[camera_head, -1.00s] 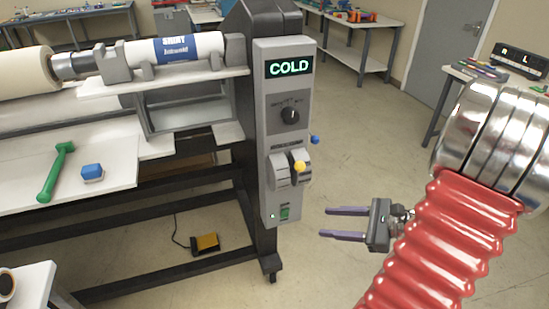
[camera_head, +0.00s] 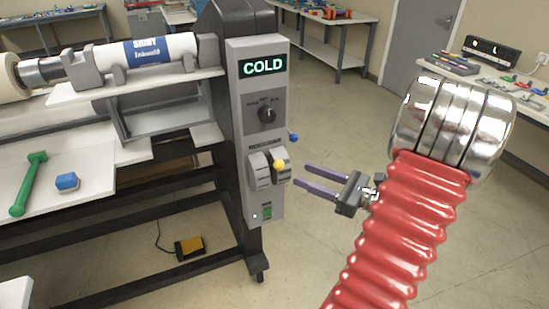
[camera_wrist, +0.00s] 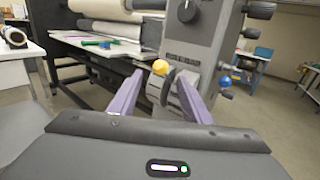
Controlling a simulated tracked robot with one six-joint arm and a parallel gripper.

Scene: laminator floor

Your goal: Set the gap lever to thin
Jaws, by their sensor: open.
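The gap lever is a lever with a yellow ball knob (camera_head: 279,164) on the lower part of the grey control panel (camera_head: 236,120). The knob also shows in the wrist view (camera_wrist: 160,67), between my fingertips in the picture and beyond them. The lever's scale markings are too small to read. My gripper (camera_head: 305,175), with two purple fingers, is open and empty, just right of the knob in the head view. The fingertips appear apart from the lever. In the wrist view my gripper (camera_wrist: 158,98) points at the panel's lower part.
A dark rotary knob (camera_head: 267,114) and a lit COLD display (camera_head: 263,65) sit above the lever. A blue ball knob (camera_head: 293,137) sticks out at the panel's right side. A green switch (camera_head: 267,211) is below. Floor to the right is open.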

